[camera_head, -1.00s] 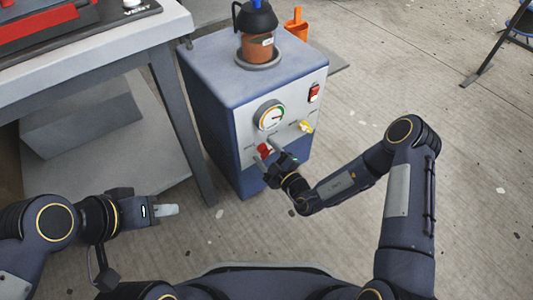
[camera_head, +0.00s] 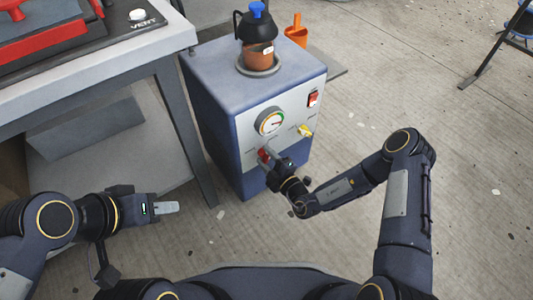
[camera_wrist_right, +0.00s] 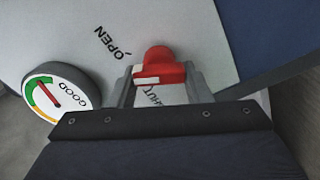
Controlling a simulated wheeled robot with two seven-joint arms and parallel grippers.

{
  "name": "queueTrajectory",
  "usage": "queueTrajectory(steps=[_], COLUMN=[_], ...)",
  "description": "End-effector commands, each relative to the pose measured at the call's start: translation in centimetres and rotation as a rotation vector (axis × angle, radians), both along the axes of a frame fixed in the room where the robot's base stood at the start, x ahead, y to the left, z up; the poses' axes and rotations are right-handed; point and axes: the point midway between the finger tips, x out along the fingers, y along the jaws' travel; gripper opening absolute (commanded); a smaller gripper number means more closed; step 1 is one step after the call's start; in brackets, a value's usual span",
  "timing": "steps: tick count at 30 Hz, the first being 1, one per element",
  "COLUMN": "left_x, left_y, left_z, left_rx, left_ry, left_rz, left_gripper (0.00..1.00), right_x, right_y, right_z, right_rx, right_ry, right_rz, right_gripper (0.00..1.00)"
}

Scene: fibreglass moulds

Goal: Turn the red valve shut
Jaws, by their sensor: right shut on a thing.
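The red valve (camera_head: 263,155) is a small knob on the pale front panel of the blue machine. In the right wrist view the red valve (camera_wrist_right: 160,64) has a white mark on its lower left side, near the printed word SHUT. My right gripper (camera_head: 268,157) is at the panel. In the wrist view its fingers (camera_wrist_right: 160,75) are on either side of the knob, shut on it. The fingers partly hide the knob in the head view. My left gripper (camera_head: 166,208) is apart from the machine at lower left, and its finger gap cannot be made out.
A round gauge (camera_head: 270,121), a yellow valve (camera_head: 305,131) and a red switch (camera_head: 314,98) sit on the same panel. A pot with a black lid (camera_head: 257,40) stands on top of the machine. A grey table (camera_head: 120,60) is at left.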

Motion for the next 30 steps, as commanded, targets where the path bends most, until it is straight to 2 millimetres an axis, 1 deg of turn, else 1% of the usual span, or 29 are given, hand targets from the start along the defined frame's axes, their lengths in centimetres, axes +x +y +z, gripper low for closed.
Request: queueTrajectory(steps=[1,6,18,30], left_x=[0.0,0.0,0.0,0.0], left_y=[0.0,0.0,0.0,0.0], left_z=[1.0,2.5,5.6,8.2], left_rx=[0.0,0.0,0.0,0.0], left_ry=[0.0,0.0,0.0,0.0], left_rz=[0.0,0.0,0.0,0.0], left_gripper=[0.36,0.36,0.36,0.36], right_x=[0.0,0.0,0.0,0.1], right_y=[-0.1,-0.1,-0.1,-0.1], right_z=[0.3,0.2,-0.1,-0.5], right_rx=[-0.035,-0.167,-0.474,-0.772], right_ry=[-0.022,-0.117,-0.341,-0.557], right_rz=[-0.003,-0.004,-0.005,-0.003], right_gripper=[0.21,0.21,0.21,0.21])
